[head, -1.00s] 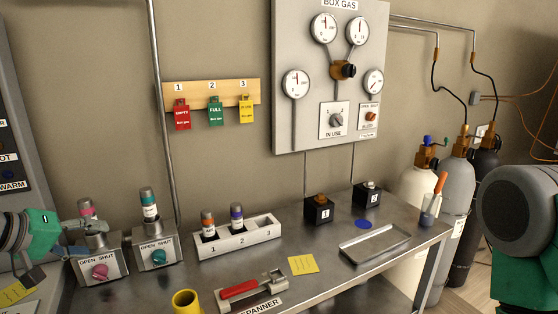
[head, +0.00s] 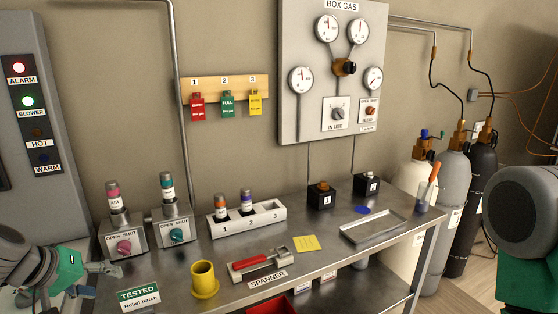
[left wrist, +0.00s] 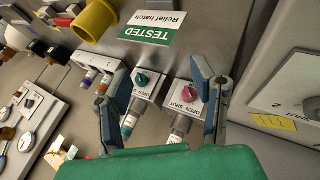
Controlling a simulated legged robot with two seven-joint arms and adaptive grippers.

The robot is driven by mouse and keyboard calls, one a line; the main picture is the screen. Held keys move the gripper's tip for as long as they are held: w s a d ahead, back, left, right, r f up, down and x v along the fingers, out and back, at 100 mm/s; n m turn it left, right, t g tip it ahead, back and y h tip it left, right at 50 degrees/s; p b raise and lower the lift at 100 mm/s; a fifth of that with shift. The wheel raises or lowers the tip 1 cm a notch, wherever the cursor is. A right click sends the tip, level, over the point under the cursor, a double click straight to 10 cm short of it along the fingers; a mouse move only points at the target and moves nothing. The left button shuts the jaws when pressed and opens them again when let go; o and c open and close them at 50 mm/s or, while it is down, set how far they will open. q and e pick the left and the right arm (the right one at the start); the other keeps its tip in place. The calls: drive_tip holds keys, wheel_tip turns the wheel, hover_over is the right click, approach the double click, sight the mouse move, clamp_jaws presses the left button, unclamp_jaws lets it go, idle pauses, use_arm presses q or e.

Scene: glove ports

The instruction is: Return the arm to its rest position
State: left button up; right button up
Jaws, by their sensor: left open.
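My left gripper (head: 112,270) is at the lower left of the head view, in front of the valve box with the pink knob (head: 124,247). It also shows in the left wrist view (left wrist: 159,70), where its two fingers stand apart with nothing between them. The valve box with the teal knob (head: 176,235) stands to the right of the pink one. Each box carries an upright capped cylinder, one pink-topped (head: 114,194) and one teal-banded (head: 167,187). My right gripper is not in view; only part of my right arm shows at the right edge.
A yellow cup (head: 204,279), a TESTED plate (head: 138,297) and a spanner holder (head: 260,264) lie along the bench front. A white rack (head: 272,218) with two vials stands behind. An indicator panel (head: 30,115) rises at the left. A metal tray (head: 375,230) lies right.

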use_arm(q)
drive_tip(key=s+d+f+m+g+y, duration=0.1)
drive_tip(key=s+d+f+m+g, duration=0.4)
drive_tip(key=s+f, duration=0.85)
drive_tip(key=s+d+f+m+g+y, duration=0.1)
drive_tip(key=s+d+f+m+g, duration=0.1)
drive_tip(key=s+d+f, duration=1.05)
drive_tip(key=s+a+f+b, duration=0.1)
drive_tip(key=a+f+b, duration=0.4)
drive_tip(key=b, duration=0.5)
drive_tip(key=shift+f+m+y, duration=0.3)
drive_tip(key=shift+f, duration=0.55)
